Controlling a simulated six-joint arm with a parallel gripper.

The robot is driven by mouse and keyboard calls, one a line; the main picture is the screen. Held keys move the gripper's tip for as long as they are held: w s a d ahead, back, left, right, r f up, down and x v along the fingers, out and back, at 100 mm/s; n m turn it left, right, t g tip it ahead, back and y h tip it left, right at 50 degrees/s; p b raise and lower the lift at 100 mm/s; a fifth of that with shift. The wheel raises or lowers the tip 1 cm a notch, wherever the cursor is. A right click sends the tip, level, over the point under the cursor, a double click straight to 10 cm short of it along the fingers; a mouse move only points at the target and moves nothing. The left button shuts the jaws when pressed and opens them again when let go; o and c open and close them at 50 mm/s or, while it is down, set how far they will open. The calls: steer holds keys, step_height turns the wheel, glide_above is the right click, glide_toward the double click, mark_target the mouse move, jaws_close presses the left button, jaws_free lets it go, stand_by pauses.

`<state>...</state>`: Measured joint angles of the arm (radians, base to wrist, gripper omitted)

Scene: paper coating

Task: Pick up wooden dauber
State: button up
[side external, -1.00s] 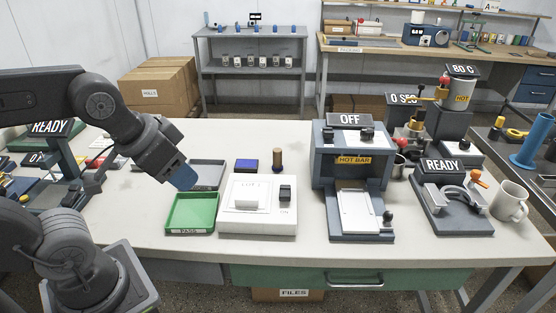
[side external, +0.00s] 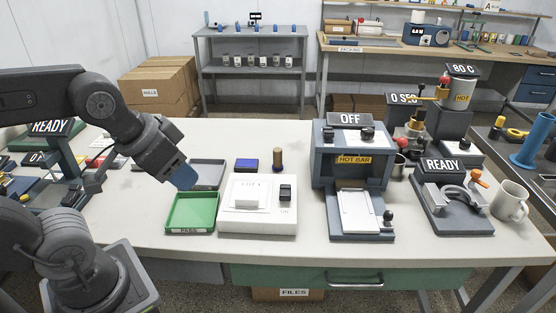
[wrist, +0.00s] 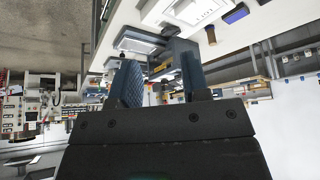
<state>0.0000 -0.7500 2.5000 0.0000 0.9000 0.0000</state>
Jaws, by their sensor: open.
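The wooden dauber (side external: 277,160) is a small upright brown cylinder with a darker base. It stands on the pale bench beside a dark blue ink pad (side external: 246,165), behind the white block (side external: 258,220). My gripper (side external: 184,178) hangs over the left part of the bench, above the grey tray, to the left of the dauber and well apart from it. In the wrist view my gripper (wrist: 160,76) shows two blue fingers spread apart with nothing between them. The dauber appears as a small brown shape (wrist: 211,36) near the top of that view.
A green tray (side external: 190,225) lies in front of a grey tray (side external: 209,186). The hot bar press (side external: 351,155) stands to the right of the dauber, with a clamp device (side external: 452,205) and a mug (side external: 509,201) beyond. The bench behind the dauber is clear.

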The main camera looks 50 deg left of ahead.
steer(key=o, duration=0.3)
steer(key=shift+o, duration=0.2)
